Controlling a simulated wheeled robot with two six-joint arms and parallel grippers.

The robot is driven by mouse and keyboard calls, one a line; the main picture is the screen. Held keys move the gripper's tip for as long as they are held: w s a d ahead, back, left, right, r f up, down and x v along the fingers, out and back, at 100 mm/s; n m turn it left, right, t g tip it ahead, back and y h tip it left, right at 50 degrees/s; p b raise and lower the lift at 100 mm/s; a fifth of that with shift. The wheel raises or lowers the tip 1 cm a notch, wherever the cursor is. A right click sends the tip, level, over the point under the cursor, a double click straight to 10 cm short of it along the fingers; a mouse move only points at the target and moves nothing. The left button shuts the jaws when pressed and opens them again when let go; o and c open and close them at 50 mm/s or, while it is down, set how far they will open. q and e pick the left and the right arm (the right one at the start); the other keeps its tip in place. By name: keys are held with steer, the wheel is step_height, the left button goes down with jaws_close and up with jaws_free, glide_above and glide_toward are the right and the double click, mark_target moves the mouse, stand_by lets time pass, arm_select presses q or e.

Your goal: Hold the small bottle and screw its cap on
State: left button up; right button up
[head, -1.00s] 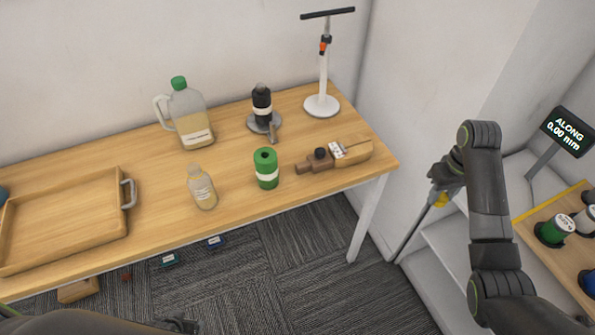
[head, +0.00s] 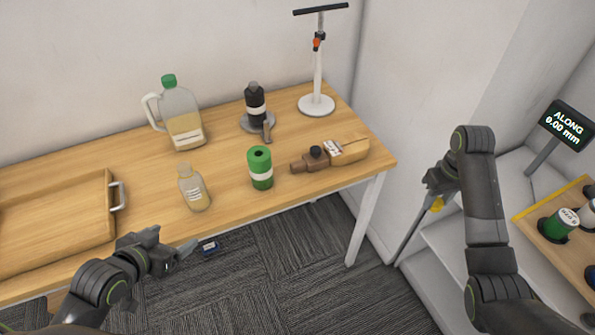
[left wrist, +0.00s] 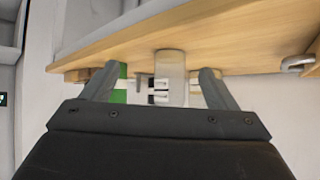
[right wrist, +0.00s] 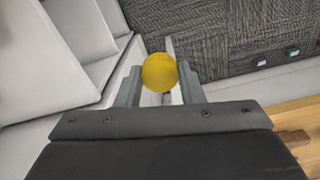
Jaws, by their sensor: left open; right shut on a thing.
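The small bottle (head: 194,192), clear with pale contents and a white label, stands upright near the table's front edge with its neck bare. It also shows in the left wrist view (left wrist: 171,75), between the fingertips but beyond them. My left gripper (head: 183,252) is open and empty, in front of and below the bottle, apart from it. My right gripper (head: 438,193) is off the table's right end, shut on a round yellow cap (right wrist: 159,73). In the head view, most of that cap is hidden by the gripper.
A wooden tray (head: 60,205) is at left. A rack with spools (head: 560,228) is at right.

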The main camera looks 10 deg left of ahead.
mark_target(182, 189)
arm_select(q)
steer(key=w+a+r+t+h, duration=0.1)
steer(key=w+a+r+t, duration=0.1)
steer(key=w+r, duration=0.3)
steer(key=shift+w+a+t+h, duration=0.25)
steer(key=shift+w+t+h, duration=0.05)
steer(key=shift+t+h, duration=0.1)
steer(key=x, duration=0.6)
steer(key=shift+w+d+f, duration=0.1)
steer(key=shift+w+d, duration=0.05)
steer(key=shift+w, duration=0.2)
arm_select(e)
steer(key=shift+w+f, duration=0.1)
